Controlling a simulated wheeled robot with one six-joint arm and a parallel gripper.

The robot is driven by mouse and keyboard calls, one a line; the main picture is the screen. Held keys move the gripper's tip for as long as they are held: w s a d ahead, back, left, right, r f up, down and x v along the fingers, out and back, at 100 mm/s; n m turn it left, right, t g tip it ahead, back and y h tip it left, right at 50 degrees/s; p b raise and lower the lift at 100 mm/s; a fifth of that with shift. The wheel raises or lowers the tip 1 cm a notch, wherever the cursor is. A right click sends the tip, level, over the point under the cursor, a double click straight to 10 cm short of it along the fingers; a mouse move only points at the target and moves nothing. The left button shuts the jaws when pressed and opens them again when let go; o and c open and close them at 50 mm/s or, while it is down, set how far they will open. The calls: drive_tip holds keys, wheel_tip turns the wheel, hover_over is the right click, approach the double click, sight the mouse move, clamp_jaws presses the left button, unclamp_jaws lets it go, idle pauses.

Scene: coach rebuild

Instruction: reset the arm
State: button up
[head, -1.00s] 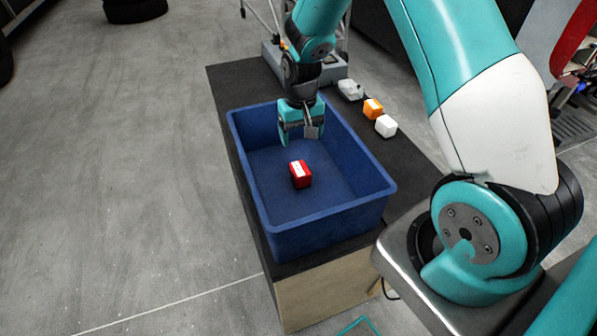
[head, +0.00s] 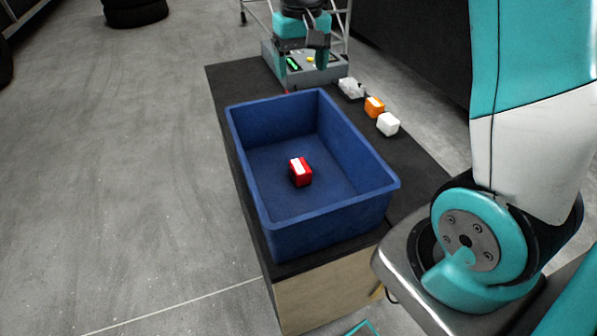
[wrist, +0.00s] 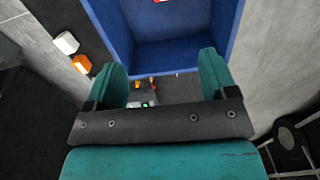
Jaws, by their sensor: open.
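My gripper (head: 303,58) is open and empty at the top of the head view, beyond the far edge of the blue bin. Its two teal fingers also frame the lower middle of the wrist view (wrist: 163,72), with nothing between them. The blue bin (head: 335,219) stands on the black bench top. A red block (head: 301,174) with a white label lies inside on the bin floor. The bin (wrist: 178,54) fills the top of the wrist view, with a sliver of the red block (wrist: 163,1) at the edge.
Right of the bin, a white block (head: 388,124), an orange block (head: 375,107) and a clear-grey item (head: 351,88) line the black bench top (head: 420,180). A grey tray (head: 318,75) with small coloured items stands behind the bin. Open floor (head: 110,170) lies left.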

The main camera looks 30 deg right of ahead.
drive_tip(key=shift+r, duration=0.7)
drive_tip(key=s+a+n+y+b, duration=0.1)
drive_tip(key=s+a+n, duration=0.3)
drive_tip(key=s+a, duration=0.5)
drive_tip(key=s+a+n+y+b, duration=0.1)
drive_tip(key=s+a+n+y, duration=0.2)
drive_tip(key=s, duration=1.2)
drive_tip(key=a+n, duration=0.2)
drive_tip(key=a, duration=0.3)
drive_tip(key=shift+s+a, duration=0.35)
drive_tip(key=shift+s, duration=0.05)
drive_tip(key=shift+d, duration=0.15)
